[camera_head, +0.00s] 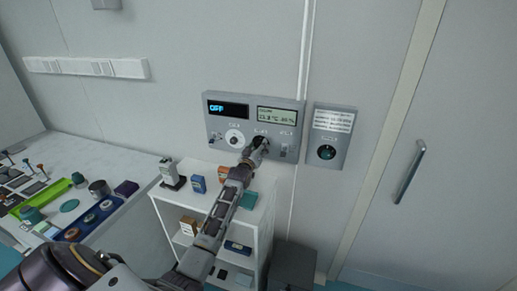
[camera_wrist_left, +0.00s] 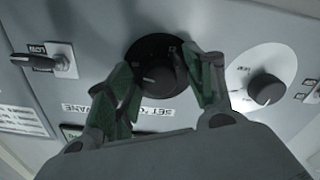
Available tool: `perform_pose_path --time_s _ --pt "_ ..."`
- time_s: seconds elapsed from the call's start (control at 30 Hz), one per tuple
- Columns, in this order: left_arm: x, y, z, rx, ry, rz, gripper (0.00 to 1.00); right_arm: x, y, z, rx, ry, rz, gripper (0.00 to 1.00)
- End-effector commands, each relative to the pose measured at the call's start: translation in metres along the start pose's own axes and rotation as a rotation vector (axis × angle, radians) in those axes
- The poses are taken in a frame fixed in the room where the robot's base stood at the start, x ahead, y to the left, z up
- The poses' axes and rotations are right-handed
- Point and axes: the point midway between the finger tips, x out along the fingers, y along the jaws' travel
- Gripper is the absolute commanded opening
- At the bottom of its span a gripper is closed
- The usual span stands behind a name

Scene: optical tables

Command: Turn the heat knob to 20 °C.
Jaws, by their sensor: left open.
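The grey wall panel (camera_head: 215,119) carries a blue display (camera_head: 228,108) reading OFF and a pale display (camera_head: 276,115) with small °C and % figures. My left gripper (camera_head: 261,144) is at the panel and covers most of a dark knob there. In the left wrist view, the round black knob (camera_wrist_left: 155,76) sits between the open fingers of my left gripper (camera_wrist_left: 160,88). An upside-down label beside it seems to read SET °C. I cannot tell the pointer's setting or whether the fingers touch the knob. My right gripper is not in view.
A knob with a white dial (camera_head: 234,137) is beside the black one; it also shows in the left wrist view (camera_wrist_left: 265,90). A lever switch (camera_wrist_left: 42,62) is on the other side. A box with a teal button (camera_head: 326,153) hangs right of the panel. A white shelf (camera_head: 187,241) stands below.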

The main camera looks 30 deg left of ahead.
Motion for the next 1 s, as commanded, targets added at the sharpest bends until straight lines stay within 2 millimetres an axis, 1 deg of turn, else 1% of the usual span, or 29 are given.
perform_pose_path --time_s 0.27,0.47,0.67,1.0 --pt "-0.001 0.000 -0.001 0.000 0.001 0.001 0.53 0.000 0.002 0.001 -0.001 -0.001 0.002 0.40" --pt "-0.009 0.000 0.000 0.000 0.000 0.000 0.53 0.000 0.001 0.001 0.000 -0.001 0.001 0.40" --pt "-0.025 0.001 0.000 -0.001 0.000 0.001 0.53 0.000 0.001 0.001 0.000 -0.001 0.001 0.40" --pt "-0.056 0.000 0.001 -0.001 -0.001 0.000 0.53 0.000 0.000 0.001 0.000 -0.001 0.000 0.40"
